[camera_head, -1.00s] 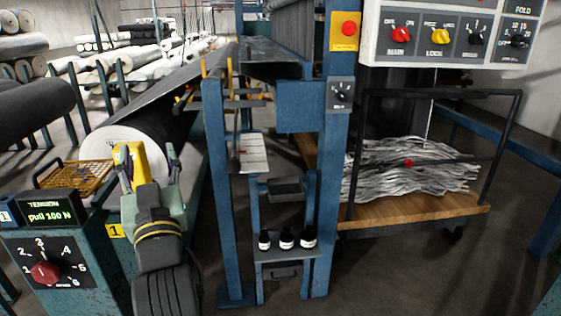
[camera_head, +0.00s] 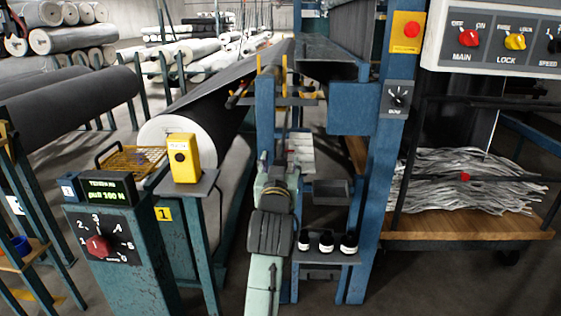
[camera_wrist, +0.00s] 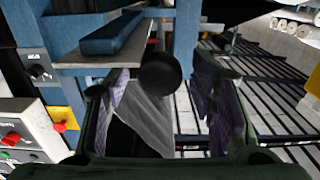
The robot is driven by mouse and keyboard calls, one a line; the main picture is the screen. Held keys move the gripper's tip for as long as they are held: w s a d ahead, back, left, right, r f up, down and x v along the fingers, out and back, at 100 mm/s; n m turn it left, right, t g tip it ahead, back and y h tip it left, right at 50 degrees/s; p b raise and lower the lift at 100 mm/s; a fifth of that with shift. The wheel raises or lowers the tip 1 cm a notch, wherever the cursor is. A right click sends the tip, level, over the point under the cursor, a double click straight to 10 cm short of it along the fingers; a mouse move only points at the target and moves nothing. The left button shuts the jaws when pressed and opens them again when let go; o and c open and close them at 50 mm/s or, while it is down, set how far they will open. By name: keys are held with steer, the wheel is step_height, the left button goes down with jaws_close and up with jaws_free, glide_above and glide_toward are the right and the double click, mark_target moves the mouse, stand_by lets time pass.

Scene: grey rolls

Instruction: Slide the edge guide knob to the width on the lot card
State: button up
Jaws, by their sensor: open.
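A round black knob (camera_wrist: 160,72) shows ahead, between and just beyond the fingertips, beside a plate with a blue bar (camera_wrist: 112,36). I cannot tell whether it touches a finger. In the head view my arm reaches up to the blue frame (camera_head: 265,125), and its own links hide the fingers. Yellow upright guides (camera_head: 284,68) stand on the rail there. A pale card or plate (camera_head: 301,150) sits behind the arm; its writing is unreadable.
A tension post (camera_head: 100,225) with a red dial and a yellow box (camera_head: 183,158) stand to the left. A shelf (camera_head: 325,257) with several black-and-white bottles is at the lower right of my arm. A cart of pale strips (camera_head: 470,230) and a switch panel (camera_head: 495,40) are on the right.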

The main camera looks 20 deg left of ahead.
steer(key=shift+w+a, duration=0.15)
steer(key=shift+w, duration=0.35)
jaws_close()
stand_by(0.4)
